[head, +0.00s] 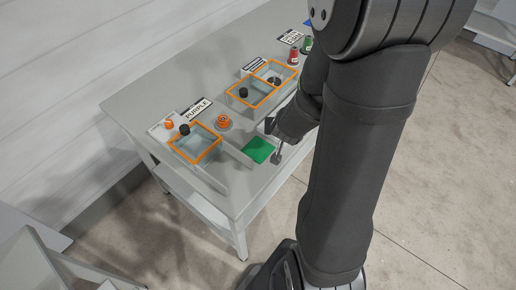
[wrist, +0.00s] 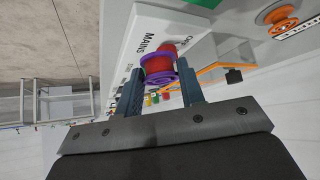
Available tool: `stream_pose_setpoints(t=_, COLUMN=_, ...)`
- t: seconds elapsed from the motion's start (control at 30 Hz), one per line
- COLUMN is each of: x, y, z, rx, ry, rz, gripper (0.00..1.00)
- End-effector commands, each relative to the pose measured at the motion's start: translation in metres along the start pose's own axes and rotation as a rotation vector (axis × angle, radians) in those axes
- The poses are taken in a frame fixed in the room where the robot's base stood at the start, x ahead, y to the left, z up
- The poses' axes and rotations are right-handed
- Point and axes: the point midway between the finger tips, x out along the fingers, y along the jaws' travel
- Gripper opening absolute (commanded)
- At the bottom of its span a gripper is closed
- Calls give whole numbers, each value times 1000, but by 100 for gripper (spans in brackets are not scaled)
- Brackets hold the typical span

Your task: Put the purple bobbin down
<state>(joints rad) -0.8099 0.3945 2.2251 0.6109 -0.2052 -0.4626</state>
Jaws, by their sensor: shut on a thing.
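The purple bobbin (wrist: 159,70) shows in the wrist view, wound with red thread, between the two fingertips of my gripper (wrist: 160,85). My gripper is shut on it. In the head view my gripper (head: 274,142) is over the right front part of the table, beside a green square (head: 258,149). The bobbin cannot be made out there. A label reading PURPLE (head: 198,110) stands behind an orange-rimmed box (head: 219,150) at the table's left end.
Red (head: 294,54) and green spools stand at the far end. Clear table lies at the back left.

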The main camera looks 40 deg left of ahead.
Motion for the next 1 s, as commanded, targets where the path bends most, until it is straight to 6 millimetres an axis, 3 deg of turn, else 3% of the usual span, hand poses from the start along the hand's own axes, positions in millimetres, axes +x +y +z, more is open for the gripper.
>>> stream_pose_setpoints(t=0.1, x=-14, y=-34, z=3, rx=-53, ry=3, rz=-46, gripper=8)
stream_pose_setpoints(t=0.33, x=-30, y=-68, z=11, rx=-110, ry=1, rz=-95, gripper=8)
stream_pose_setpoints(t=0.47, x=-31, y=-73, z=14, rx=-120, ry=-1, rz=-101, gripper=8)
stream_pose_setpoints(t=1.0, x=-2, y=-73, z=38, rx=-120, ry=0, rz=-99, gripper=8)
